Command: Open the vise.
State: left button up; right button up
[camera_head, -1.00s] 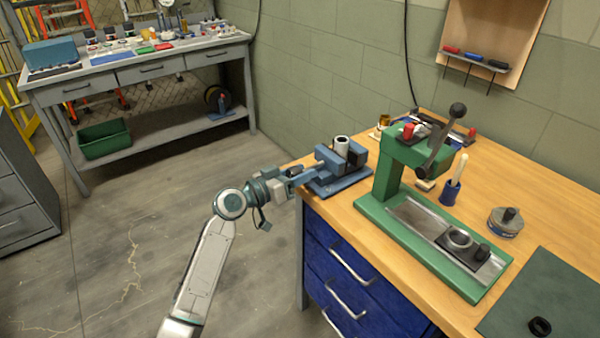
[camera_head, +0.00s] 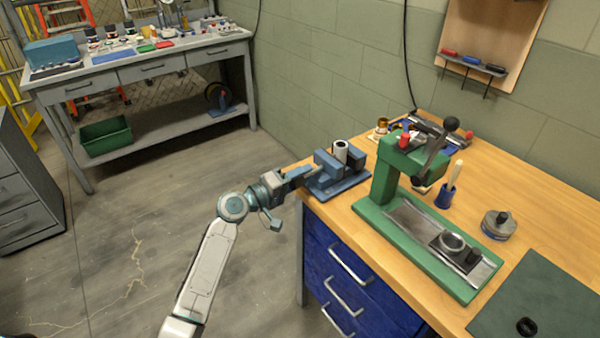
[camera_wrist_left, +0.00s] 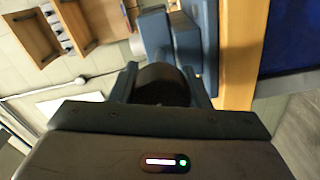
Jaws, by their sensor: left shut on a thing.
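The blue vise (camera_head: 345,185) stands at the left corner of the wooden workbench. A light grey cylinder (camera_head: 340,148) stands upright at its jaws; I cannot tell whether they grip it. My left gripper (camera_head: 303,174) reaches in from the left at the vise's screw end. In the left wrist view, my left gripper (camera_wrist_left: 163,82) is shut on a dark round part, seemingly the vise handle (camera_wrist_left: 162,88), with the blue vise body (camera_wrist_left: 186,35) beyond it. My right gripper is not in view.
A green press (camera_head: 385,185) stands close to the right of the vise on the wooden bench (camera_head: 535,190). Blue drawers (camera_head: 350,275) sit below. The floor to the left is clear.

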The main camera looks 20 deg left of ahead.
pick_arm(q)
jog(key=n+p, duration=0.2)
jog(key=n, duration=0.1)
jog(key=shift+r+n, duration=0.15)
jog(key=shift+n, duration=0.25)
jog(key=n+p, duration=0.2)
jog(key=n, duration=0.1)
jog(key=shift+n, duration=0.3)
jog(key=n+p, duration=0.2)
jog(key=shift+n, duration=0.4)
jog(key=shift+n+p, duration=0.65)
jog(key=shift+n, duration=0.25)
jog(key=n+p, duration=0.3)
jog(key=n, duration=0.1)
jog(key=shift+n, duration=0.3)
jog(key=shift+f+n+p, duration=0.2)
jog(key=shift+n+p, duration=1.2)
jog(key=shift+n, duration=0.8)
jog(key=o, duration=1)
jog(key=shift+c, duration=0.2)
